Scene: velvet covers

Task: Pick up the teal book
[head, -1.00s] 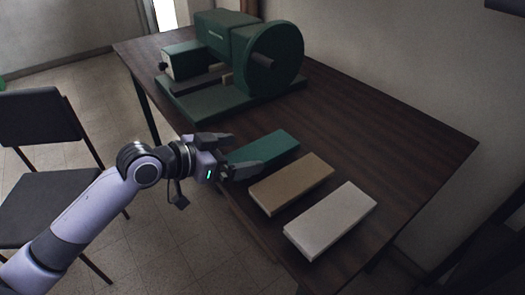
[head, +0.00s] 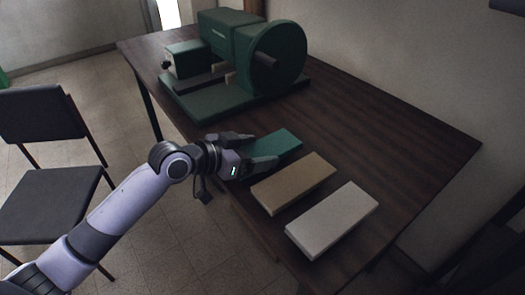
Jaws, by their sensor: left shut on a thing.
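The teal book (head: 276,143) lies flat on the dark wooden table, at the far end of a row of books. My left gripper (head: 257,150) comes in from the left and is shut on the teal book's near end, with one finger on each side. The fingers cover part of that end. I cannot make out any gap between the book and the table. My right gripper is not in view.
A tan book (head: 293,183) lies close beside the teal one, and a white book (head: 333,219) lies beyond it. A large green machine (head: 235,65) stands on the table (head: 385,130) behind. The table's right side is clear. A dark chair (head: 48,195) stands at left.

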